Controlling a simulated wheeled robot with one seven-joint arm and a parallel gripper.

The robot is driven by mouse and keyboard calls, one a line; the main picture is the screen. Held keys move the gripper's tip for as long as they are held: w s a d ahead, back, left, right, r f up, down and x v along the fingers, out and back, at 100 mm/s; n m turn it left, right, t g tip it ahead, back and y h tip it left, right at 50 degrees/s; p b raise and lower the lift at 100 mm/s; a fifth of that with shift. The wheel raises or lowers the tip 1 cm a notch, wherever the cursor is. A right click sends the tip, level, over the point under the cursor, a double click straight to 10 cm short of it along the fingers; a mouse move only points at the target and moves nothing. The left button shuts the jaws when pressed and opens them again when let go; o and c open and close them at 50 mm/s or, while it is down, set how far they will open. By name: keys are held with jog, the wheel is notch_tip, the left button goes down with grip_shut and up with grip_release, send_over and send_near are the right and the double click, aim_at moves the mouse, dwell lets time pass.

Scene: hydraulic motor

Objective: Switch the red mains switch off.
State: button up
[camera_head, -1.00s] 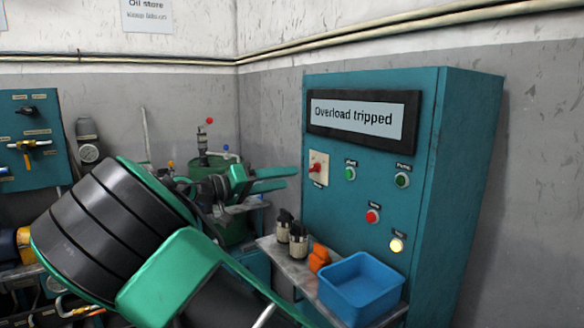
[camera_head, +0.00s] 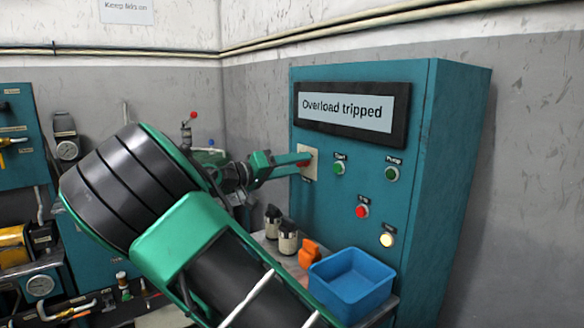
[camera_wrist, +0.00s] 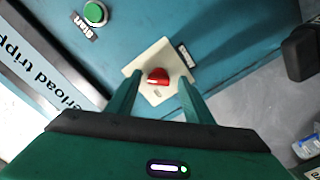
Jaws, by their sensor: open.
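The red mains switch (camera_wrist: 158,77) is a small red knob on a cream plate (camera_wrist: 160,55) on the teal cabinet's front. In the head view the switch (camera_head: 303,162) is partly hidden by my fingers. My gripper (camera_head: 303,162) is open and reaches to the plate from the left. In the wrist view the two green fingers of my gripper (camera_wrist: 158,85) stand one on each side of the red knob, with gaps beside it. I cannot tell how deep the fingertips reach around it. The cabinet's display (camera_head: 346,108) reads "Overload tripped".
A green start button (camera_head: 338,168), a green pump button (camera_head: 391,174), a red button (camera_head: 362,211) and a lit yellow lamp (camera_head: 387,240) are right of the switch. Below, a shelf holds a blue bin (camera_head: 352,285), an orange object (camera_head: 309,253) and two dark-topped containers (camera_head: 287,236).

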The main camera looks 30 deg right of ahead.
jog(key=shift+d, duration=0.15)
jog(key=c, duration=1)
jog(key=shift+c, duration=0.2)
jog(key=shift+n, duration=0.3)
jog(key=n, duration=1.7)
jog(key=shift+f, duration=0.15)
jog(key=shift+n, duration=0.4)
